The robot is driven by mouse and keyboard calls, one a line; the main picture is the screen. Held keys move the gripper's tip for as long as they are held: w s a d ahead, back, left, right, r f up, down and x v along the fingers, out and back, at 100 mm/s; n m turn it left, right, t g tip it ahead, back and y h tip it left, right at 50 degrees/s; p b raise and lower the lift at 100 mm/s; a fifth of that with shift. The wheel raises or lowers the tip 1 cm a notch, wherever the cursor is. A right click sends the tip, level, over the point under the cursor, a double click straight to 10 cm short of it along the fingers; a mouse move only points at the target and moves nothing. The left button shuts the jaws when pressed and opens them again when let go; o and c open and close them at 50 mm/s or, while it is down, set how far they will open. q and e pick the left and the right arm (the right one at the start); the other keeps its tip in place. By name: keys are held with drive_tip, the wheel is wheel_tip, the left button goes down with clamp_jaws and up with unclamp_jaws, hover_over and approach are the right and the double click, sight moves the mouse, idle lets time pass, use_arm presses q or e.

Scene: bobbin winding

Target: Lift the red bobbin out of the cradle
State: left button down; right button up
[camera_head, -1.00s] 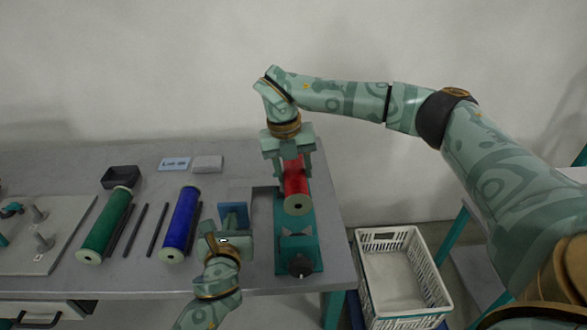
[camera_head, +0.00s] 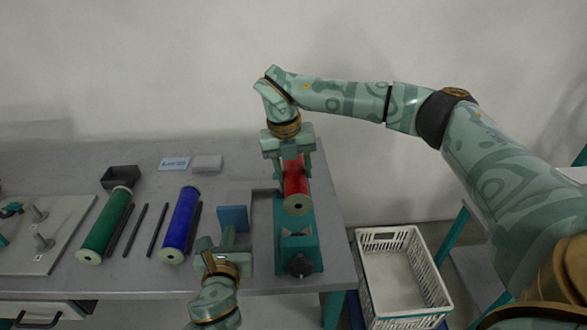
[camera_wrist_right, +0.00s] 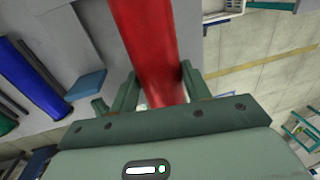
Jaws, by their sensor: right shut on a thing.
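The red bobbin (camera_head: 296,180) is at the right side of the table, lengthwise over the teal cradle (camera_head: 297,246), with its pale near end toward me. My right gripper (camera_head: 294,172) reaches down from above and is shut on the bobbin, one finger on each side. In the right wrist view the bobbin (camera_wrist_right: 148,45) runs between the fingers. I cannot tell whether its hidden underside touches the cradle. My left gripper (camera_head: 229,237) is low over the table, left of the cradle and near a blue block (camera_head: 233,218); its jaw opening is unclear.
A blue bobbin (camera_head: 179,225) and a green bobbin (camera_head: 105,225) lie to the left with dark rods (camera_head: 158,229) around them.

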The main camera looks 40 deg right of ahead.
use_arm(q)
drive_tip(key=v, duration=1.2)
idle(0.3)
